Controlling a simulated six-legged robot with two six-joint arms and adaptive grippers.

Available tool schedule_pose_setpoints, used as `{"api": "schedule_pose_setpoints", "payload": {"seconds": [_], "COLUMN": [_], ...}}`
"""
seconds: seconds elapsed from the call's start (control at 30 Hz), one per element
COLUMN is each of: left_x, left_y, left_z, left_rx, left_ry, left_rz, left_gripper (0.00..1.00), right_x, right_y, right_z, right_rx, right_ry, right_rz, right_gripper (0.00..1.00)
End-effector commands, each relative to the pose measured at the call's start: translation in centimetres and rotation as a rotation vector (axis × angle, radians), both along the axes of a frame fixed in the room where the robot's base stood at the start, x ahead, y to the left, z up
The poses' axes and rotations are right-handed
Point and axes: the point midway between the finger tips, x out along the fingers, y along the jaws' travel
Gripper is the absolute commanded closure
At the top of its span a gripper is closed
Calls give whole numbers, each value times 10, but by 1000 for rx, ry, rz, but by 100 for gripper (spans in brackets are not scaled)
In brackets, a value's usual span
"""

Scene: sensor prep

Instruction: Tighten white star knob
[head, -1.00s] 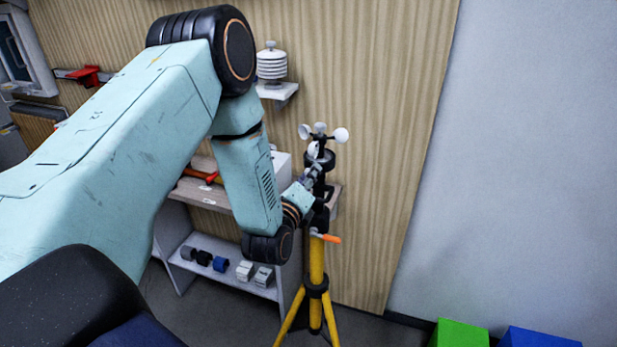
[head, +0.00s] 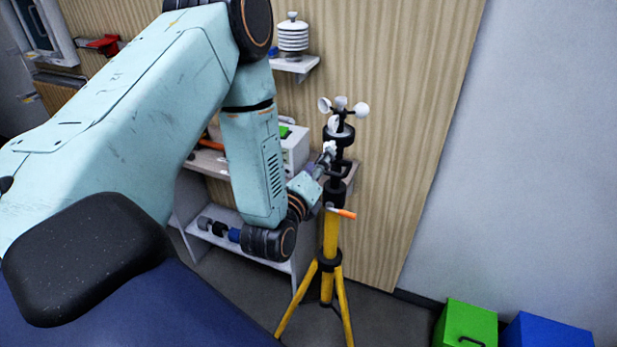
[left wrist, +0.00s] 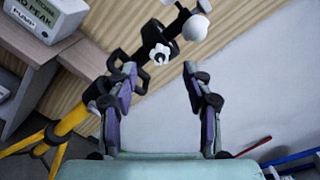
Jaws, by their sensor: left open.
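The white star knob (left wrist: 160,53) shows in the left wrist view, on the black clamp of a cup anemometer (head: 342,113) that stands on a yellow tripod (head: 329,270). My left gripper (left wrist: 160,68) is open, its two fingers apart. The knob appears between and just beyond the fingertips; I see no contact. In the head view my left gripper (head: 326,161) is close beside the black upper part of the tripod, and the knob is hard to make out there. My right gripper is in neither view.
An orange-tipped handle (head: 342,213) sticks out from the tripod below the gripper. Behind stands a shelf unit (head: 297,262) with a white pump box (left wrist: 45,15). A green box (head: 466,322) and a blue box (head: 545,332) are on the floor at lower right.

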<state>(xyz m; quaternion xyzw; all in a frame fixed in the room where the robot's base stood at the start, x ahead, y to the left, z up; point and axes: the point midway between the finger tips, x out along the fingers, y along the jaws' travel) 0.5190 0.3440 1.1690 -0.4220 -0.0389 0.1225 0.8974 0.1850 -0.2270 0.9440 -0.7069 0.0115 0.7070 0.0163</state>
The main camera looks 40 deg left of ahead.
Motion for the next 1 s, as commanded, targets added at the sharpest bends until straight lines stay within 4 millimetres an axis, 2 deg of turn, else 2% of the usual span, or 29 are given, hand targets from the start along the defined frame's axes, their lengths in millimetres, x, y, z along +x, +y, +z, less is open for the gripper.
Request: {"api": "schedule_pose_setpoints", "payload": {"seconds": [0.03, 0.2, 0.4, 1.0], "left_x": [-11, -40, -58, -61], "left_y": [-3, -10, -15, -16], "left_z": [-1, 0, 1, 2], "left_rx": [-3, 0, 1, 0], "left_ry": [6, 5, 2, 0], "left_rz": [0, 0, 0, 0], "left_gripper": [50, 50, 50, 50], "right_x": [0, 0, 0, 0], "right_y": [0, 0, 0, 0], "right_z": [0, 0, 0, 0], "right_rx": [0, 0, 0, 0], "right_ry": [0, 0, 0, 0], "right_rz": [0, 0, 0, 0], "right_gripper": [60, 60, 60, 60]}}
